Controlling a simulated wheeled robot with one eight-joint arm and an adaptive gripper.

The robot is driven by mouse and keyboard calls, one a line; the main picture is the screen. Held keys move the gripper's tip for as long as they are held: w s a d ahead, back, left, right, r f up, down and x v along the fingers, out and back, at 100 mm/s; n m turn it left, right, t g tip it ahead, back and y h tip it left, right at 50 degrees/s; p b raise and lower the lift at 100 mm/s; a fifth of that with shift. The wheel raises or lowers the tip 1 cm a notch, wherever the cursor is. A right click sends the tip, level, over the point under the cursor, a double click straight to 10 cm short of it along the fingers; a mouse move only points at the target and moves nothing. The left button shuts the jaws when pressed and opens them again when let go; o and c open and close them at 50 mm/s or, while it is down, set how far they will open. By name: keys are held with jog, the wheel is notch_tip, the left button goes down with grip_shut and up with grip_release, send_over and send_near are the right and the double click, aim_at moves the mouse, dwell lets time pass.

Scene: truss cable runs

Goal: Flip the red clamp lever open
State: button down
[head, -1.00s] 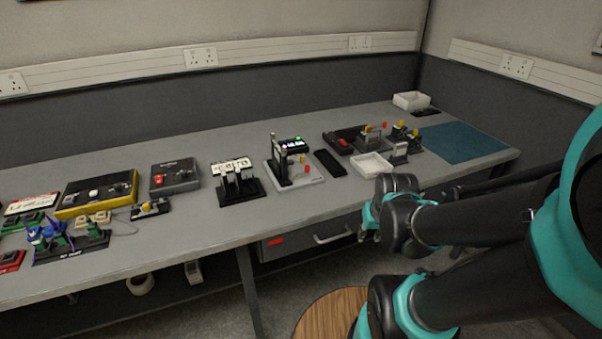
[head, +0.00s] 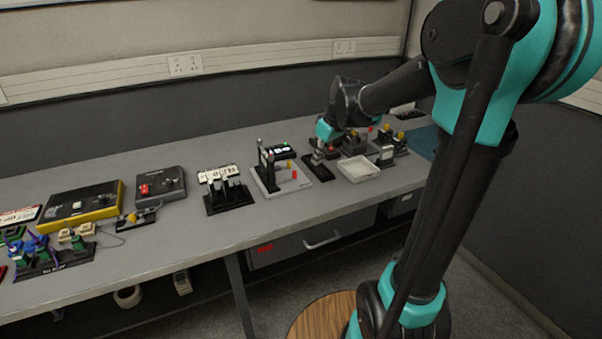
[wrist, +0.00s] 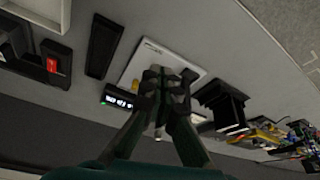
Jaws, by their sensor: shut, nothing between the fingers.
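A pale grey base plate (head: 270,188) on the bench carries a dark upright frame (head: 267,165) and a small red piece (head: 295,174) beside a yellow one. I cannot tell for certain whether this red piece is the clamp lever. The plate also shows in the wrist view (wrist: 134,68), partly hidden behind the fingers, and no red piece shows on it there. My gripper (head: 318,159) is shut and empty, pointing down just right of that plate, near the black tray. In the wrist view my gripper's (wrist: 164,76) fingertips are together in front of the plate.
A black tray (head: 322,174) and a white tray (head: 345,167) are to the right. A black block with a red switch (wrist: 52,65) shows in the wrist view. A black lever stand (head: 230,200) stands left of the plate. The bench front strip is clear.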

jog(key=x, duration=1)
jog(key=shift+w+f, duration=0.1)
jog(key=shift+f, duration=0.05)
jog(key=shift+w+a, duration=0.8)
jog(key=shift+w, duration=0.1)
jog(key=shift+w+a, duration=0.45)
jog(key=shift+w, duration=0.05)
